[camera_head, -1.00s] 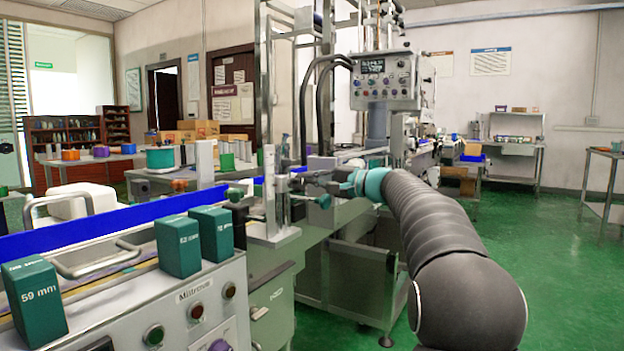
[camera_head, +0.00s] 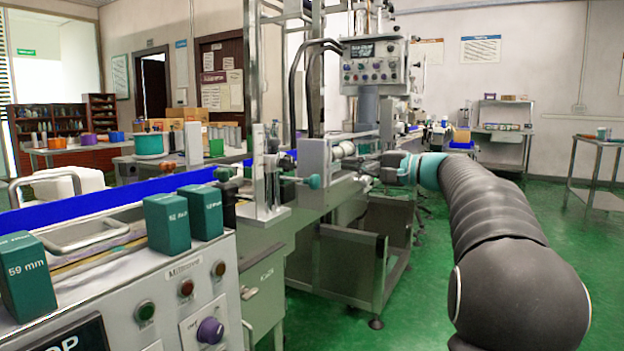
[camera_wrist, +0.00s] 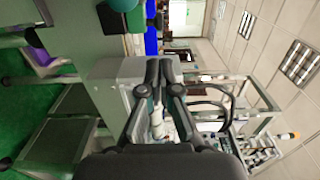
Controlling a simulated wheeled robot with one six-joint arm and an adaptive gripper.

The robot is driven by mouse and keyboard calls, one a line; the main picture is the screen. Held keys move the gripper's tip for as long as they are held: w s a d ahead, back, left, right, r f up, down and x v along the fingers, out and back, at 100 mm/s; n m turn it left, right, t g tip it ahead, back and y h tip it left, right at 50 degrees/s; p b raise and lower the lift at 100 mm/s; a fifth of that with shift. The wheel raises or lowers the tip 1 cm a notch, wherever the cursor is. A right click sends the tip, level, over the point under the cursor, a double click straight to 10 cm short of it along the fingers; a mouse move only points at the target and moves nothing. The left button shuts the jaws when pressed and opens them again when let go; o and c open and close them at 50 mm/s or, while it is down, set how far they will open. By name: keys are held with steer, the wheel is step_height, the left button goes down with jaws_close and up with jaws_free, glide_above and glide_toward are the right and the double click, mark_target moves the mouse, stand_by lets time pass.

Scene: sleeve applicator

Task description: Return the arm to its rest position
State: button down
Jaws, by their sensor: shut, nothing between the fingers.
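My gripper (camera_head: 366,174) is at the end of my dark, ribbed arm, past the teal wrist section. It points left towards the sleeve applicator (camera_head: 316,165) and partly overlaps it in the head view, so I cannot judge the gap exactly. In the wrist view the two dark fingers of my gripper (camera_wrist: 161,68) are close together with nothing seen between them. The grey machine body shows right behind them, and the wrist picture is turned on its side.
The control box (camera_head: 374,66) hangs above the machine. A steel frame (camera_head: 345,270) stands below my arm. Green floor (camera_head: 560,240) at the right is clear up to a side table (camera_head: 598,170).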

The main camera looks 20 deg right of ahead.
step_height(320, 180, down, 14)
steer(key=d+m+g+h, duration=0.2)
steer(key=h, duration=0.2)
steer(key=s+a+f+n+g+h, duration=0.1)
steer(key=s+a+f+g+h, duration=0.2)
steer(key=s+f, duration=0.4)
steer(key=s+a+f+n+h+p, duration=0.1)
steer(key=s+a+n+h, duration=0.1)
steer(key=s, duration=0.8)
steer(key=s+a+f+n+g+h+p, duration=0.1)
steer(key=s+a+n, duration=0.3)
steer(key=s, duration=0.6)
steer(key=s+a+f+n+g+h+p, duration=0.1)
steer(key=s+a+f+n+h+p, duration=0.1)
steer(key=s+a, duration=0.4)
steer(key=s+f+n+p, duration=0.1)
steer(key=s+n, duration=0.1)
steer(key=s, duration=0.2)
steer(key=shift+s+a+f+h, duration=0.15)
steer(key=shift+a+f+h, duration=0.05)
steer(key=shift+a+h, duration=0.2)
